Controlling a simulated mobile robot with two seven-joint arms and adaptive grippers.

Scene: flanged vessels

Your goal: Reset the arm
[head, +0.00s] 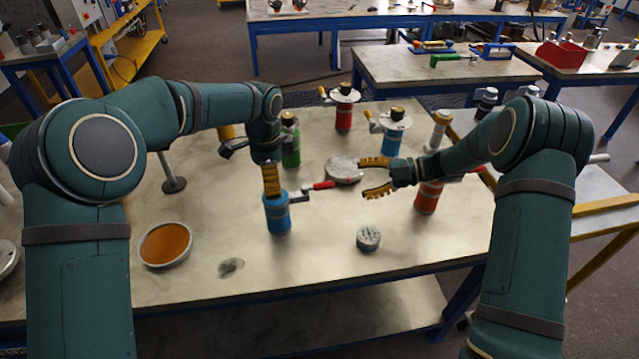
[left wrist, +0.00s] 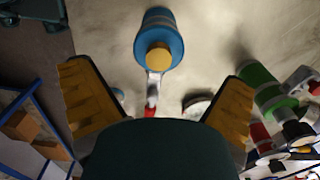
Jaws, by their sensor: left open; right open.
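My left gripper (head: 271,180) is above the blue vessel (head: 277,215) on the metal table, its yellow fingers pointing down. In the left wrist view its fingers (left wrist: 160,100) are spread wide with nothing between them held, and the blue vessel (left wrist: 159,40) lies beyond the tips. My right gripper (head: 374,178) is open and empty, its fingers pointing left, near a round grey disc (head: 343,171). A red-handled tool (head: 312,188) lies beside the blue vessel.
A green vessel (head: 290,145), a red vessel (head: 344,110), a blue-and-white flanged vessel (head: 393,130) and an orange-red vessel (head: 428,196) stand around the grippers. A dish with orange contents (head: 166,244) and a small grey cylinder (head: 368,238) are nearer. The front table area is mostly clear.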

